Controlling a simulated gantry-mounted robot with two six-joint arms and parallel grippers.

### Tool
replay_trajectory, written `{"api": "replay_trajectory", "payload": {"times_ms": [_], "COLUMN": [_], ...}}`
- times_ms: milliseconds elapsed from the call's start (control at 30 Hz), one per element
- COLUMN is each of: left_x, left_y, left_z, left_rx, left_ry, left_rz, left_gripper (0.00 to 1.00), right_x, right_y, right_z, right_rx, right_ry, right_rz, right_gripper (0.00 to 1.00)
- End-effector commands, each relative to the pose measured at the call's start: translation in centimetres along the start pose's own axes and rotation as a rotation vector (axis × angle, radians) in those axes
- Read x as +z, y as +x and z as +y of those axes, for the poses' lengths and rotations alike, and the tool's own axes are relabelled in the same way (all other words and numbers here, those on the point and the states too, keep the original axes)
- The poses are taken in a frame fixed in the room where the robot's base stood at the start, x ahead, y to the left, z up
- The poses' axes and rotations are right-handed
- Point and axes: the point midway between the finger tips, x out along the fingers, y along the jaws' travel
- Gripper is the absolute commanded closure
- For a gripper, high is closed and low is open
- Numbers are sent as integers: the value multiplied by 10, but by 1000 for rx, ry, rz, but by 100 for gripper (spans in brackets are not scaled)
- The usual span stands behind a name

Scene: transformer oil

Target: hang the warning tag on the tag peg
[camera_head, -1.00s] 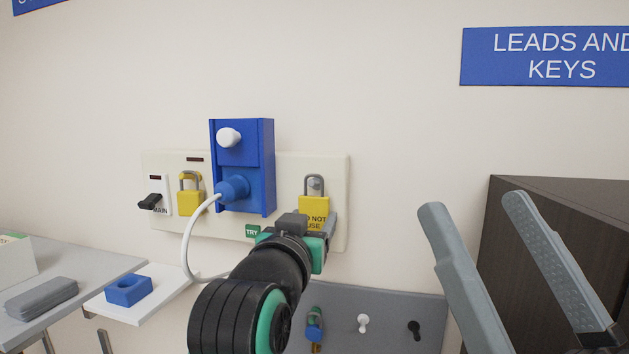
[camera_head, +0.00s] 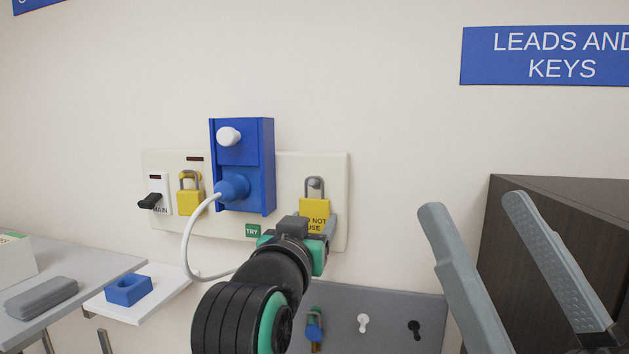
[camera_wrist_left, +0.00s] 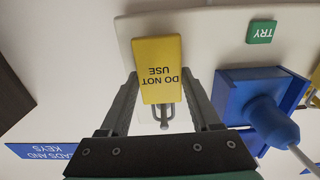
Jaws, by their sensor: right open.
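The yellow warning tag (camera_head: 313,208), marked "DO NOT USE", is upright against the cream wall panel. Its grey loop is at the tag peg (camera_head: 315,182) and appears to be around it. In the left wrist view the tag (camera_wrist_left: 159,70) is upside down, with a narrow gap to the finger on either side. My left gripper (camera_wrist_left: 161,85) is open around the tag; in the head view the gripper (camera_head: 313,228) partly hides the tag's lower part. My right gripper (camera_head: 470,205) is open and empty at the right, away from the panel.
A blue box (camera_head: 242,150) with a plugged white cable stands left of the tag. A yellow padlock (camera_head: 189,201) and a black switch (camera_head: 150,201) are further left. A grey board with pegs (camera_head: 390,310) is below. A dark cabinet (camera_head: 560,220) stands at the right.

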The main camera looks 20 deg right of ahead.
Motion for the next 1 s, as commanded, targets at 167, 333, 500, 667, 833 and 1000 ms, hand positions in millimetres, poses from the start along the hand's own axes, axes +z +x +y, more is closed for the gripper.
{"api": "replay_trajectory", "payload": {"times_ms": [167, 333, 500, 667, 833, 1000], "left_x": [0, 0, 1, 6, 11, 11], "left_y": [0, 0, 0, -7, -24, -40], "left_z": [0, 0, 0, 0, 0, 0], "left_rx": [0, 0, 0, 0, 0, -1], "left_ry": [0, 0, 0, 0, 2, 0], "left_rz": [0, 0, -1, 3, 6, 2], "left_gripper": [6, 1, 1, 1, 1, 1], "right_x": [0, 0, 1, 15, 42, 69], "right_y": [0, 0, -2, -16, -46, -75], "right_z": [0, 0, 0, 0, 0, 0], "right_rx": [0, 0, 0, 0, 0, 0], "right_ry": [0, 0, 0, 0, 0, 0], "right_rz": [0, 0, 0, 0, 0, 0], "right_gripper": [9, 9, 9, 9, 9, 9]}}
